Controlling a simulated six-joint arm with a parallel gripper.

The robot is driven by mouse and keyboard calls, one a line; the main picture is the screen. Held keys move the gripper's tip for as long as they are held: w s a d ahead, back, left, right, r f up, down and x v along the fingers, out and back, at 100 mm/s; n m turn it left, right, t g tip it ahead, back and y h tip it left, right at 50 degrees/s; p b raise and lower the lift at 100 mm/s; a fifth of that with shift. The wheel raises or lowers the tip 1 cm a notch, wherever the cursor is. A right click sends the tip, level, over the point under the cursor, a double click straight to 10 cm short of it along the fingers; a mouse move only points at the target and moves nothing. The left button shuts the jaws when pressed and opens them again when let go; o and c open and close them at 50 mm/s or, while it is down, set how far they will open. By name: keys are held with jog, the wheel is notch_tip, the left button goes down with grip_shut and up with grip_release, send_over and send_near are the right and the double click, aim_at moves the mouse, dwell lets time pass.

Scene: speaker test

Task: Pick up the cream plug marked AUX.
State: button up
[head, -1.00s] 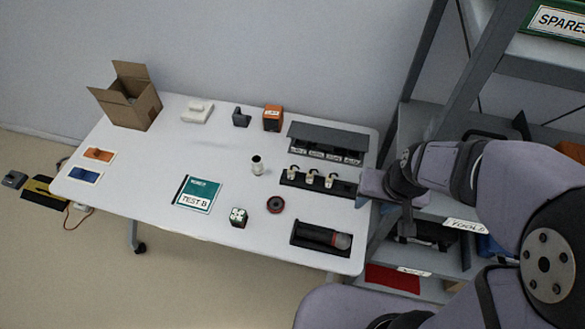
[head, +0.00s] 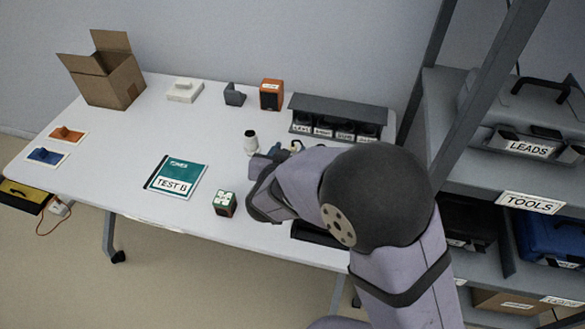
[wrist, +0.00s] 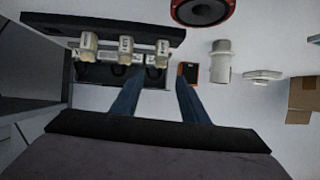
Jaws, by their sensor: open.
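Each has a small label; I cannot read which is AUX.
A green-topped block (head: 224,203) and a teal TEST B book (head: 177,175) lie left of my arm. An orange box (head: 271,95) and a cardboard box (head: 118,88) stand at the back. Shelving (head: 510,175) is on the right.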

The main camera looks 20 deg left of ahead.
aim_at(293, 150)
jog(key=shift+s+a+f+t+h+b, duration=0.15)
jog(key=shift+s+f+h+b, duration=0.1)
jog(key=shift+f, duration=0.2)
jog(key=shift+s+a+f+t+h+b, duration=0.1)
jog(key=shift+f+h+b, duration=0.05)
jog(key=shift+f+b, duration=0.2)
jog(key=shift+s+a+f+t+h+b, duration=0.1)
jog(key=shift+s+f+t+h+b, duration=0.1)
jog(key=shift+f, duration=0.3)
jog(key=shift+x, duration=3.65)
jog(key=shift+d, duration=0.1)
grip_shut()
